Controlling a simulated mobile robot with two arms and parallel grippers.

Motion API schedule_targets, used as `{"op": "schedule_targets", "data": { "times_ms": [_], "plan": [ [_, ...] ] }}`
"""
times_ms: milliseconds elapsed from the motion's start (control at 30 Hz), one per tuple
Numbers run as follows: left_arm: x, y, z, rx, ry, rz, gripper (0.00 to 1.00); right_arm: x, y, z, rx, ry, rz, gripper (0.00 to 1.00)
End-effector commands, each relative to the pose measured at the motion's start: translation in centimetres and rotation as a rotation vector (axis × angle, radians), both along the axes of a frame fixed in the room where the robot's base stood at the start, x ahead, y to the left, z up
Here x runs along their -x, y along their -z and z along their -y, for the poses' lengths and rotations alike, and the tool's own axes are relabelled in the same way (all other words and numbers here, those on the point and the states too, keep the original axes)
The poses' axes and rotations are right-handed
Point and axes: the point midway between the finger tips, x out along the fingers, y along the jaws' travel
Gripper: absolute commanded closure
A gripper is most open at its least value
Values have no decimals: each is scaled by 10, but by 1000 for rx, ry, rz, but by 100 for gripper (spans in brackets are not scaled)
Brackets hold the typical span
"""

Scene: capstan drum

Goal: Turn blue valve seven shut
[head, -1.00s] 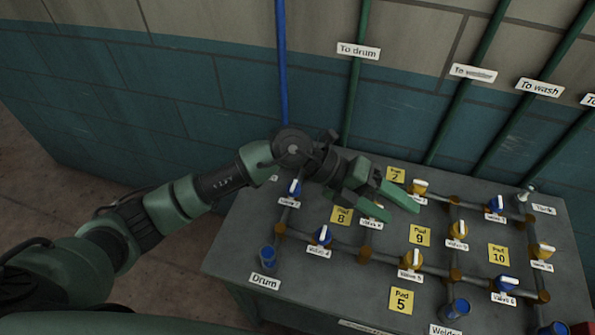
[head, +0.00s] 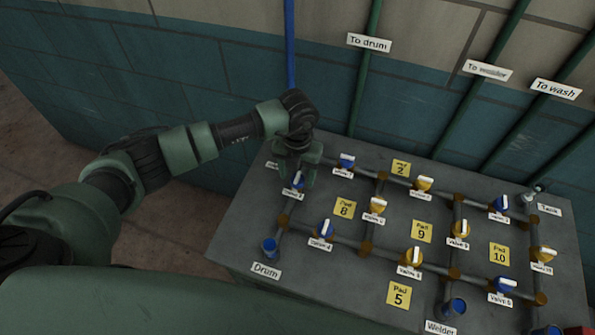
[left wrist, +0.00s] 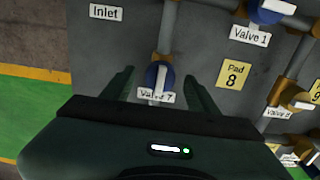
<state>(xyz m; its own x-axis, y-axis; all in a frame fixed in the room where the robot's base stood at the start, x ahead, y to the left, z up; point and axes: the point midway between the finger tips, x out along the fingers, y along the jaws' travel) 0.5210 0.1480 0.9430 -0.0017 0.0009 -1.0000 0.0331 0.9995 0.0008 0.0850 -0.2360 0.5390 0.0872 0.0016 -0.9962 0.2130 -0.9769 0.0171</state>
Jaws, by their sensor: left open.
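Valve 7 is a blue valve with a white handle, at the left end of the pipework on the bench. In the left wrist view valve 7 (left wrist: 152,78) sits between my open fingers, above its "Valve 7" label (left wrist: 156,96). In the head view valve 7 (head: 298,181) is partly hidden by my left gripper (head: 297,180), which points down over it. My left gripper (left wrist: 160,85) is open, with a finger on each side of the valve; I cannot tell whether either touches it. My right gripper is not in view.
Blue valve 1 (head: 346,161) is close to the right of my gripper, and blue valve 4 (head: 325,230) is nearer the front. Yellow pad 8 (head: 344,208) lies between pipes. A tiled wall with green pipes rises behind the bench.

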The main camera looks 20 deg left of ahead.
Motion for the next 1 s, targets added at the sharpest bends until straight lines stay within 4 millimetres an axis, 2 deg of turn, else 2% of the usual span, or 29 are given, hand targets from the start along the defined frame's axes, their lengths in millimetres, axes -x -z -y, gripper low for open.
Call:
{"op": "schedule_targets", "data": {
  "times_ms": [333, 367, 500, 567, 767, 1000],
  "plan": [
    [0, 7, 0, 1, 2, 1, 41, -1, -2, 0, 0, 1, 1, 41],
    [0, 7, 0, 1, 1, 1, 46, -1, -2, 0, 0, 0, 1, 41],
    [0, 6, 0, 1, 1, 1, 85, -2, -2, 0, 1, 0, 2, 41],
    [0, 6, 0, 1, 1, 1, 100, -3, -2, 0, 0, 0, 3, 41],
    [0, 7, 0, 1, 11, 2, 100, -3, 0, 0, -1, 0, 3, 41],
    [-1, 9, 0, 1, 96, 4, 100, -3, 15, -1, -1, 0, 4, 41]
  ]
}}
